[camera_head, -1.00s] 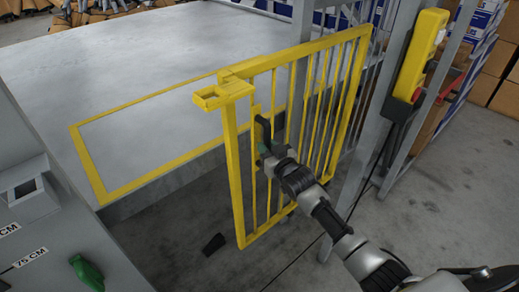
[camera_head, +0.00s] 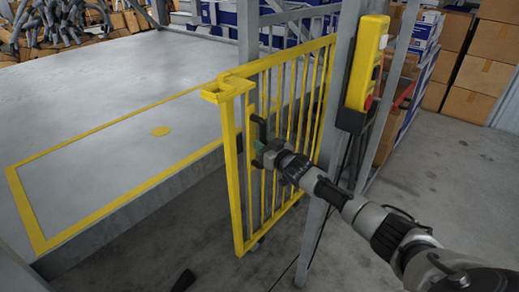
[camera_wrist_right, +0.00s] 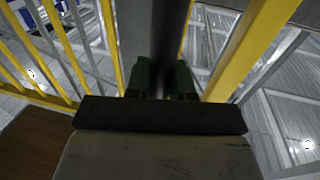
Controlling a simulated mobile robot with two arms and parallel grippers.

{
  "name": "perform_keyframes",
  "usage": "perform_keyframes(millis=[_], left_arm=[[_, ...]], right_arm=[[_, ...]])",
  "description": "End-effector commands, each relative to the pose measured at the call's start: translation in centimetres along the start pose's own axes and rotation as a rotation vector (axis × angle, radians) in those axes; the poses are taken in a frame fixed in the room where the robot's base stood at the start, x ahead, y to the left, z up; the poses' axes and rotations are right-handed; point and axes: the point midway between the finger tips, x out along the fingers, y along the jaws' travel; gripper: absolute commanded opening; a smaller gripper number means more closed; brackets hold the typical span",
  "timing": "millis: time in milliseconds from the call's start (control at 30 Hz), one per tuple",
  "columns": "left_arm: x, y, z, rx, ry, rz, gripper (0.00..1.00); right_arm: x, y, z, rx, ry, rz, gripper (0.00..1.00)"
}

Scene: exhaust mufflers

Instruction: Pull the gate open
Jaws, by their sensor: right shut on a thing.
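The yellow barred gate (camera_head: 231,170) stands swung out from the platform's edge, its free end toward me and its far end by the grey posts. A yellow bracket (camera_head: 227,88) tops its free end. My right gripper (camera_head: 260,150) is shut on the gate's dark handle (camera_head: 256,128), beside the free-end post. In the right wrist view, the green fingers of my right gripper (camera_wrist_right: 161,80) close around the dark upright handle (camera_wrist_right: 155,30), with yellow gate bars on both sides. My left gripper is not in view.
A grey platform (camera_head: 110,85) with a yellow floor outline lies left. A grey post (camera_head: 328,150) carrying a yellow control box (camera_head: 368,65) stands right of the gate, close to my arm. Cardboard boxes (camera_head: 485,75) are behind. Open concrete floor (camera_head: 450,185) lies right.

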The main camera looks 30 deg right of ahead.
Motion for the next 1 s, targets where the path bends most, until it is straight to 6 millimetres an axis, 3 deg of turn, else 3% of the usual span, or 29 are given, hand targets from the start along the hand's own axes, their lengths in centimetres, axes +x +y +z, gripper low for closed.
perform_keyframes(millis=[267,300,467,767,867,1000], left_arm=[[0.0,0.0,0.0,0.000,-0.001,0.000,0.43],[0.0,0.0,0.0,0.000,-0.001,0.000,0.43],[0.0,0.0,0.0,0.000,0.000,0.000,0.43],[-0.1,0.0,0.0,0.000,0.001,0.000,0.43],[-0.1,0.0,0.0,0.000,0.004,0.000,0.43],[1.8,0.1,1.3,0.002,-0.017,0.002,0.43]], right_arm=[[0.0,0.1,0.0,-0.001,-0.002,0.002,0.00],[0.0,0.1,0.0,-0.001,-0.002,0.002,0.26],[0.0,0.1,0.0,-0.001,-0.001,0.002,0.48],[-0.2,0.0,0.0,0.000,-0.002,0.000,0.48],[-0.9,0.1,0.0,0.001,-0.002,0.001,0.48],[-3.1,0.0,-0.1,-0.001,-0.003,0.000,0.48]])
